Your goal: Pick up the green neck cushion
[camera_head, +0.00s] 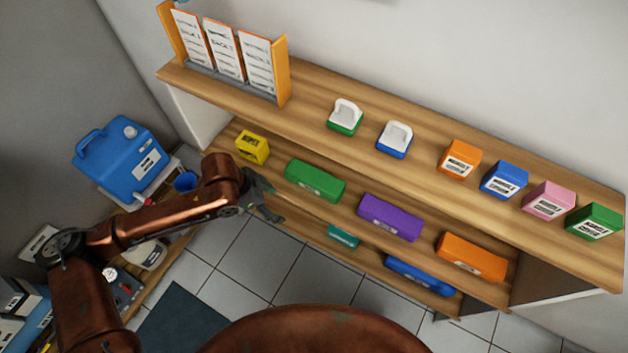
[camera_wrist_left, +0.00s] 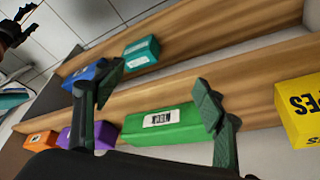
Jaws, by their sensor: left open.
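The green neck cushion (camera_head: 315,181), a long green block with a white label, lies on the middle shelf between a yellow box (camera_head: 252,147) and a purple block (camera_head: 390,217). My left gripper (camera_head: 263,198) is open and empty at the front of this shelf, just left of the cushion. In the left wrist view the cushion (camera_wrist_left: 163,125) shows beyond and between the two spread fingers (camera_wrist_left: 158,95), with no clear contact. Part of what looks like my right gripper (camera_wrist_left: 18,27) shows at that view's top left corner, too cut off to judge.
An orange block (camera_head: 471,257) lies farther right on the middle shelf. A teal block (camera_head: 343,236) and a blue block (camera_head: 421,275) lie on the lower shelf. The top shelf (camera_head: 300,117) overhangs, carrying several small boxes. A blue jug (camera_head: 120,160) stands at left.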

